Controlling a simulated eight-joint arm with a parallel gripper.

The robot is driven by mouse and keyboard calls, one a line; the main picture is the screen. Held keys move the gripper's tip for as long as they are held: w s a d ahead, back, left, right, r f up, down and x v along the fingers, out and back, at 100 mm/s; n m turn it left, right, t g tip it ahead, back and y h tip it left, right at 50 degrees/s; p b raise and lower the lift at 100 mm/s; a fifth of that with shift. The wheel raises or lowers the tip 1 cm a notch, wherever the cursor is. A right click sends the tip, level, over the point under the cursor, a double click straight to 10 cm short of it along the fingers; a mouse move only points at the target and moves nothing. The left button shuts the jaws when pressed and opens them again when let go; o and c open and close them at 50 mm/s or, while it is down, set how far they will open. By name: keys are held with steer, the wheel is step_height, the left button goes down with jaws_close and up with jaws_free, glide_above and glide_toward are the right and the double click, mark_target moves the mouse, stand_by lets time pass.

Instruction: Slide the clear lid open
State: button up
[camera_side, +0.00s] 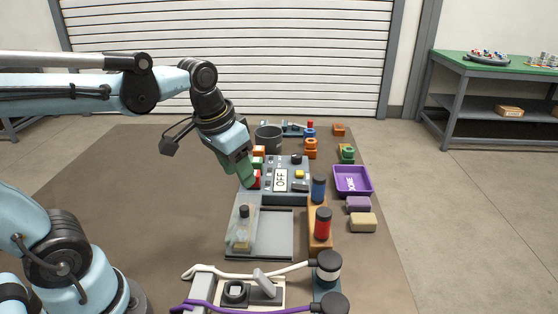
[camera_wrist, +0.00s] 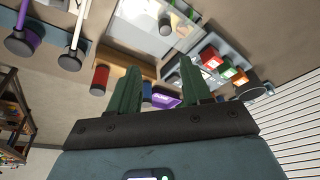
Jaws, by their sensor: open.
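The clear lid (camera_side: 234,232) lies in a grey-framed tray (camera_side: 276,236) on the bench, over the tray's left part. A dark knob (camera_side: 244,211) stands up on the lid. In the wrist view the knob (camera_wrist: 165,27) shows at the top, with the pale see-through panel (camera_wrist: 140,32) around it. My gripper (camera_side: 246,180) is beyond the lid, above the left end of the grey control panel, apart from the knob. In the wrist view its two green fingers (camera_wrist: 160,72) are spread, with nothing held between them.
The control panel (camera_side: 288,192) with its OFF label and coloured buttons stands right behind the tray. Red (camera_side: 322,224) and blue (camera_side: 318,188) cylinders stand right of it. A purple bin (camera_side: 352,180) is farther right. The bench's left side is clear.

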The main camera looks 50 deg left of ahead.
mark_target(244, 207)
steer(key=shift+w+a+f+g, duration=0.3)
steer(key=shift+f+g, duration=0.25)
steer(key=shift+f, duration=1.2)
steer(key=shift+w+a+f+g, duration=0.15)
steer(key=shift+w+f+g, duration=0.35)
steer(key=shift+f, duration=1.2)
steer(key=shift+w+a+f+g, duration=0.2)
steer(key=shift+f+g, duration=0.45)
steer(key=shift+f, duration=1.1)
jaws_close()
